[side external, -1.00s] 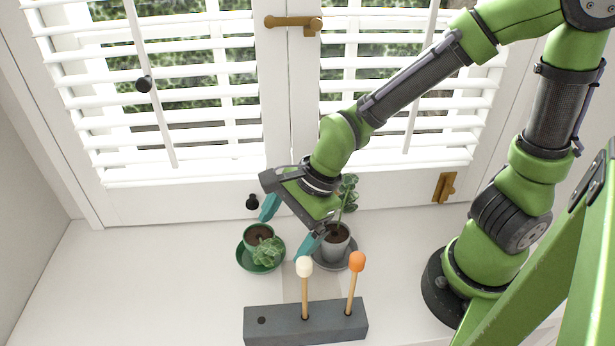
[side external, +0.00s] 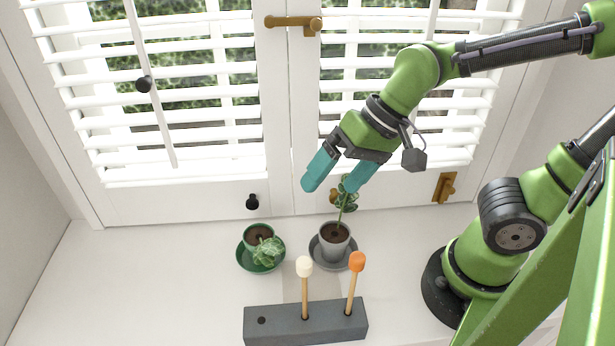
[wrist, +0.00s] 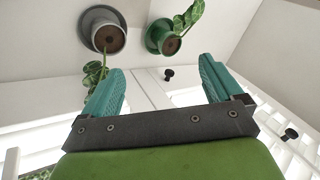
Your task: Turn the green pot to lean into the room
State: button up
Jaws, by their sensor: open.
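The green pot (side external: 247,238) stands upright in a green saucer (side external: 245,262) on the white sill, left of a grey pot. Its leafy plant (side external: 268,252) leans toward the room side, down and slightly right in the side view. The green pot (wrist: 160,45) also shows at the top of the wrist view, its plant leaning up and right. My gripper (side external: 328,187) is open and empty, raised above and to the right of the green pot, near the grey pot's plant. Its teal fingers also show in the wrist view (wrist: 160,78).
The grey pot (side external: 334,247) with a tall plant (side external: 346,198) stands in a grey saucer, close to my gripper. A dark block (side external: 285,325) holds white-tipped and orange-tipped sticks in front. White shutters (side external: 180,140) stand behind. The sill is clear at left.

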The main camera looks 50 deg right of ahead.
jog(key=d+r+t+h, duration=0.2)
jog(key=d+r+t, duration=0.1)
jog(key=d, duration=0.4)
jog(key=shift+s+r+h, duration=0.3)
jog(key=shift+s+r, duration=0.1)
jog(key=shift+r, duration=0.4)
